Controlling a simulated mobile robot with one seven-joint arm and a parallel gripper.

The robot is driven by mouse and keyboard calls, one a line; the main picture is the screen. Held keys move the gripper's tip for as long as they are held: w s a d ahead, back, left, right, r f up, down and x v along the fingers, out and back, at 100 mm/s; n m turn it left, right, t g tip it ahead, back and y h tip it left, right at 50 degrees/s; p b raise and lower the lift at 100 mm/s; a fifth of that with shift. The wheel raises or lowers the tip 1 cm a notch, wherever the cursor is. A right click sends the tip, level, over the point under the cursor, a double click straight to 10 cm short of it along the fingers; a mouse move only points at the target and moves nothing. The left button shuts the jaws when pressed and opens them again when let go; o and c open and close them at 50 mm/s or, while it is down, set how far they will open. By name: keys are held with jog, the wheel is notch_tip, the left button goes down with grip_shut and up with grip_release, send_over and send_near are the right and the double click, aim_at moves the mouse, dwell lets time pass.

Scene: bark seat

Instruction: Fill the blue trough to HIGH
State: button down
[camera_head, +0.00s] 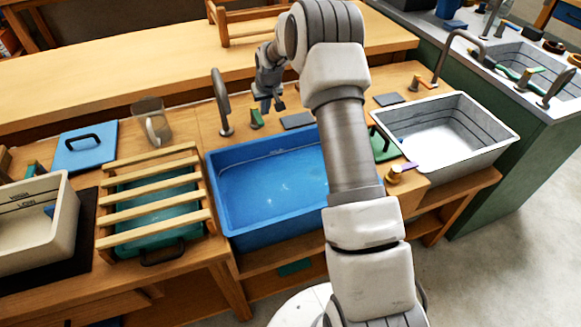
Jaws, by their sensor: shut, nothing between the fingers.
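The blue trough (270,233) stands in the middle of the bench, partly hidden on its right by my arm. Its inside is blue with pale glints low down, which look like water. A faint mark shows high on its back wall; I cannot read it or judge the level against it. A grey spout (221,103) rises behind its back left corner; I cannot see a stream from it. A tap with a green lever (257,118) stands to the right of the spout. My gripper (270,104) is shut and empty, just above and beside the green lever; contact is unclear.
A white trough (470,161) with its own spout (447,62) is on the right. A slatted rack (150,195) over a green basin and a cream trough (68,228) are on the left. A clear jug (152,122) and blue lid (85,147) stand behind.

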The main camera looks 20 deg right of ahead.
jog(key=shift+w+d+r+p, duration=0.1)
jog(key=shift+d+r+p, duration=0.25)
jog(key=shift+r, duration=0.45)
jog(key=shift+w+d+r+p, duration=0.1)
jog(key=shift+r+p, duration=0.4)
jog(key=shift+r, duration=0.35)
jog(key=shift+w+d+r+p, duration=0.1)
jog(key=shift+d+r+p, duration=0.25)
jog(key=shift+r, duration=0.45)
jog(key=shift+a, duration=0.1)
jog(key=s+a+r+p, duration=0.2)
jog(key=s+a+r, duration=0.1)
jog(key=s+r, duration=0.75)
jog(key=s+a+r+p, duration=0.1)
jog(key=s+a+r, duration=0.1)
jog(key=s+r, duration=0.9)
jog(key=s+a+r+p, duration=0.1)
jog(key=s+r, duration=0.2)
jog(key=s, duration=0.9)
jog(key=s+a+r+t+p, duration=0.1)
jog(key=s+a+r+p, duration=0.1)
jog(key=s, duration=1)
jog(key=shift+r, duration=0.75)
